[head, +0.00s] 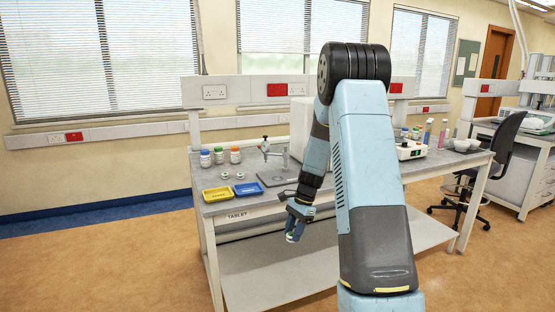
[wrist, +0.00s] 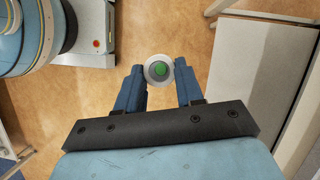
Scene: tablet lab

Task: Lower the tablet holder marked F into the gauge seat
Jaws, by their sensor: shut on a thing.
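My gripper (head: 294,232) hangs low in front of the bench's front edge, out over the floor. In the wrist view my gripper (wrist: 159,76) is shut on a small round grey-rimmed holder with a green centre (wrist: 160,69), held between the blue fingertips. No letter F can be read on it. In the head view the held holder cannot be made out. The gauge stand (head: 266,150) is upright on a dark base plate (head: 275,179) on the bench, behind and left of my gripper. Its seat is too small to tell.
A yellow tray (head: 217,193) and a blue tray (head: 248,188) lie near the bench's front edge. Two small metal round pieces (head: 225,176) and several bottles (head: 219,154) stand behind them. The lower shelf (head: 270,272) is bare. A black chair (head: 500,150) stands right.

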